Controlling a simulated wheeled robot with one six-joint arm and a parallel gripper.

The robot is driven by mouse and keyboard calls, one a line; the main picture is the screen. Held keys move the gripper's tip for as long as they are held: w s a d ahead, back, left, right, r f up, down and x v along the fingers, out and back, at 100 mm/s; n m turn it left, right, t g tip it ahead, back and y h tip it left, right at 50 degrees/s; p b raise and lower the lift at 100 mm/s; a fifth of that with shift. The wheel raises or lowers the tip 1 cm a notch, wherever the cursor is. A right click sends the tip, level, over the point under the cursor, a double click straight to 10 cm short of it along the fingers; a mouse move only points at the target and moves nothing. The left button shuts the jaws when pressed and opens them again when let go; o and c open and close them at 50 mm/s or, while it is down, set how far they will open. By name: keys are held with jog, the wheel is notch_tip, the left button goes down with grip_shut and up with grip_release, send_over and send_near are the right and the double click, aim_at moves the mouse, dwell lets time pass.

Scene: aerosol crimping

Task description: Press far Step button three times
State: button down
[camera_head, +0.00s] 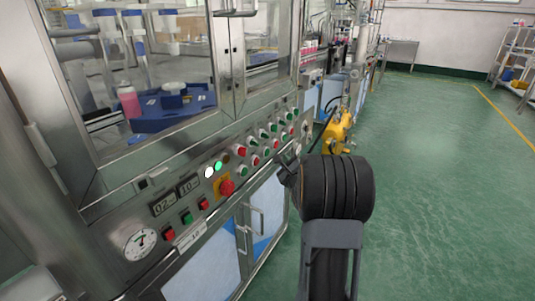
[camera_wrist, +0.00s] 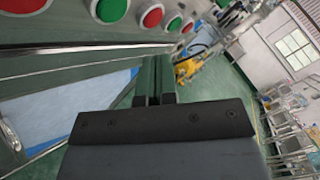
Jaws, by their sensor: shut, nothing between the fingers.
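The machine's sloped control panel (camera_head: 225,165) carries rows of green and red round buttons (camera_head: 255,160). I cannot read their labels, so I cannot tell which one is the far Step button. My gripper (camera_head: 285,168) is at the panel's lower right edge, partly hidden by my black wrist. In the wrist view my gripper (camera_wrist: 156,66) has its two fingers together, with nothing between them. A green button (camera_wrist: 111,8), a red button (camera_wrist: 152,17) and further buttons lie above the fingertips there, apart from them.
A red emergency knob (camera_head: 227,187), two displays (camera_head: 176,195) and a pressure gauge (camera_head: 140,243) are further left on the panel. Cabinet doors with a handle (camera_head: 257,218) are below it. A yellow machine part (camera_head: 338,132) stands beyond my wrist. Green floor on the right is clear.

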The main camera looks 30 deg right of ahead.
jog(key=shift+s+d, duration=0.25)
jog(key=shift+s, duration=0.3)
dwell(0.6)
jog(key=s+a+r+n+g+y+p, duration=0.1)
jog(key=s+a+r+n+g+p, duration=0.15)
jog(key=a+r+n+p, duration=0.4)
jog(key=s+a+r+n+g+y+p, duration=0.1)
jog(key=s+a+r+n+g+p, duration=0.1)
jog(key=a+r+n+g+p, duration=0.35)
jog(key=s+a+r+n+g+y+p, duration=0.2)
jog(key=s+a+r+n+g+p, duration=0.1)
jog(key=s+a+r+n+p, duration=0.3)
jog(key=s+a+r+n+g+y+p, duration=0.1)
jog(key=s+a+r+n+g+p, duration=0.2)
jog(key=s+a+r+n+p, duration=0.3)
jog(key=s+a+n+p, duration=0.3)
jog(key=s+a+n, duration=0.1)
jog(key=s+n, duration=0.2)
jog(key=shift+s+r+y, duration=0.25)
jog(key=shift+s+y, duration=0.05)
jog(key=shift+y, duration=0.1)
